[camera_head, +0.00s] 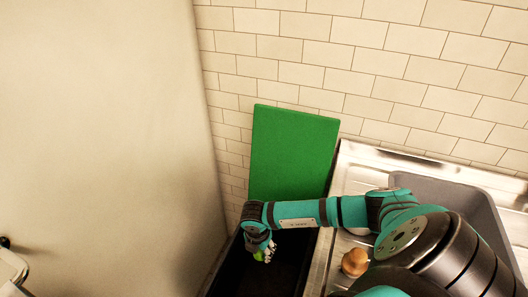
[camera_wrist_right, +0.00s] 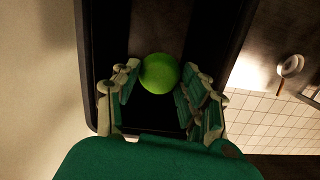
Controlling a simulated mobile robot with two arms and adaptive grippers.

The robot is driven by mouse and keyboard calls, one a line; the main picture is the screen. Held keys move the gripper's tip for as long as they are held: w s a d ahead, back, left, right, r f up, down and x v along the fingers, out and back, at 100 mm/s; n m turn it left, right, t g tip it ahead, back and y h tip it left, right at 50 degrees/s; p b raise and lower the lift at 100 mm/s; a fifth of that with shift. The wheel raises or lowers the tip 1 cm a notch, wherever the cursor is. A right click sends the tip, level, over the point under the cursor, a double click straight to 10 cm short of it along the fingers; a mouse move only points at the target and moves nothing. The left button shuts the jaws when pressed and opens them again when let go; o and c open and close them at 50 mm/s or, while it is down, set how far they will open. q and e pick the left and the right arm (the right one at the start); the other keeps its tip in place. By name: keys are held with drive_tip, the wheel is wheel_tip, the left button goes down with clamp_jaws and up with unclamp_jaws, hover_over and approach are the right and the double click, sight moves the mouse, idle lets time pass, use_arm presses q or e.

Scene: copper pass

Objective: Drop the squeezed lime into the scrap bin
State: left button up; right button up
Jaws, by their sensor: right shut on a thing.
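The lime (camera_wrist_right: 160,73) is a bright green ball between the fingers of my right gripper (camera_wrist_right: 158,88) in the wrist view. The gripper is shut on it. In the head view my right gripper (camera_head: 265,255) points down over the black scrap bin (camera_head: 290,277), and only a bit of green shows at its fingers. In the wrist view the dark walls of the bin (camera_wrist_right: 97,60) lie on both sides of the lime. My left gripper cannot be made out.
A green board (camera_head: 293,150) leans against the tiled wall behind the bin. A metal sink unit (camera_head: 345,185) stands to the right, with a small brown object (camera_head: 355,262) on it. A plain pale surface (camera_head: 110,130) fills the left. Pale parts show at the lower left edge.

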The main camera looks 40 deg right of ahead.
drive_tip(key=f+m, duration=0.1)
drive_tip(key=s+d+m, duration=0.1)
drive_tip(key=shift+s+d+f+m, duration=0.1)
drive_tip(key=shift+d+f+m, duration=0.1)
drive_tip(key=shift+f+m, duration=0.2)
drive_tip(key=shift+s+d+f, duration=0.1)
drive_tip(key=shift+f, duration=0.15)
wheel_tip(320, 180, down, 6)
drive_tip(key=b, duration=0.5)
drive_tip(key=shift+r, duration=0.15)
drive_tip(key=o, duration=0.9)
